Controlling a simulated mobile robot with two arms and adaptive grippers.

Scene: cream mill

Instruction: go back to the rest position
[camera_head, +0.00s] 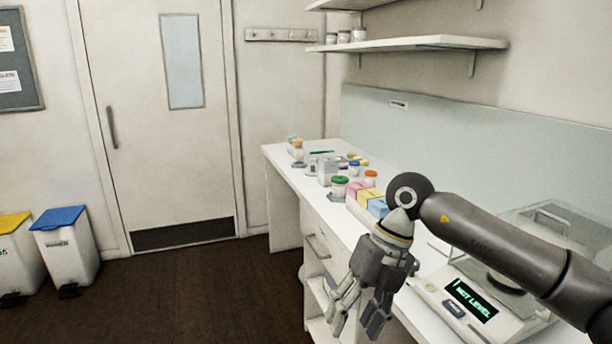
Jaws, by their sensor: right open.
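My right gripper (357,312) hangs at the front edge of the white bench, fingers pointing down and spread apart, with nothing between them. My right arm (500,245) comes in from the right over the bench and bends down at the wrist. My left gripper is not in the picture.
The white bench (285,161) carries jars with green (339,187) and orange lids, coloured boxes (377,207) and a balance (473,302) reading "NOT LEVEL", close beside my gripper. A shelf (430,43) hangs above. Bins (65,245) stand left by a door (160,120). The dark floor is clear.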

